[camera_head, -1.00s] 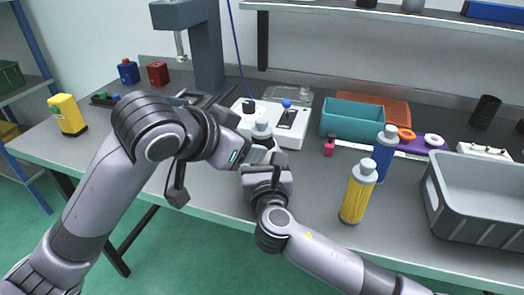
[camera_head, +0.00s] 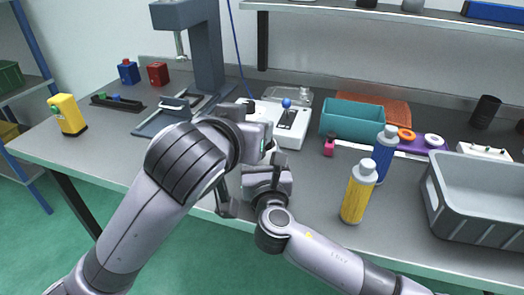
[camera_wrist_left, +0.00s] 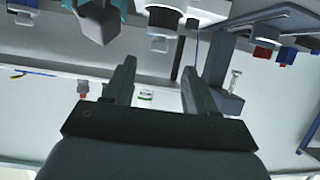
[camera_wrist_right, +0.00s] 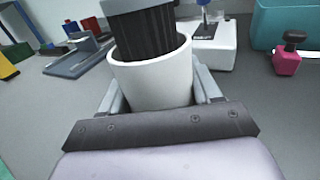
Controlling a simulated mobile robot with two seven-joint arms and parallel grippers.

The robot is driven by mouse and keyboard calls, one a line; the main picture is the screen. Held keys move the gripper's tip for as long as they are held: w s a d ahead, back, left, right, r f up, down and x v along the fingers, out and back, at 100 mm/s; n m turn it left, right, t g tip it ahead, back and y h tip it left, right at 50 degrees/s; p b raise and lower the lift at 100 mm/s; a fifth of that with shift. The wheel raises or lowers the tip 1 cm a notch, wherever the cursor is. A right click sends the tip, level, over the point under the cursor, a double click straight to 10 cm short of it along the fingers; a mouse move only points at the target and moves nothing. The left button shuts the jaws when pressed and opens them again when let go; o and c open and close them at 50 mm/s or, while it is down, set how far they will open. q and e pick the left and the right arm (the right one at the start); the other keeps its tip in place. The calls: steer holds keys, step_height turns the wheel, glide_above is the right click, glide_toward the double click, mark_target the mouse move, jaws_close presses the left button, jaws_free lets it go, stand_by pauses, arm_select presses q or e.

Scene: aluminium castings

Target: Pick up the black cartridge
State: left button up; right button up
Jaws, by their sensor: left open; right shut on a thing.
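The black cartridge (camera_wrist_right: 146,36) is a dark ribbed cylinder with a light grey top, cut off by the upper edge of the right wrist view. It stands inside a white cup (camera_wrist_right: 160,80), tilted slightly in that picture. My right gripper (camera_wrist_right: 155,95) is shut around the cup, not on the cartridge itself. In the head view my left forearm and wrist hide the cartridge. My left gripper (camera_wrist_left: 160,75) is open with nothing between its fingers. In the head view its wrist is close above and beside my right gripper (camera_head: 266,170).
A white device with a blue knob (camera_head: 288,122) stands behind the grippers. A press (camera_head: 205,50) stands at back left.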

arm_select(q)
steer(key=shift+x, duration=3.3)
steer(key=shift+d, duration=0.15)
jaws_close()
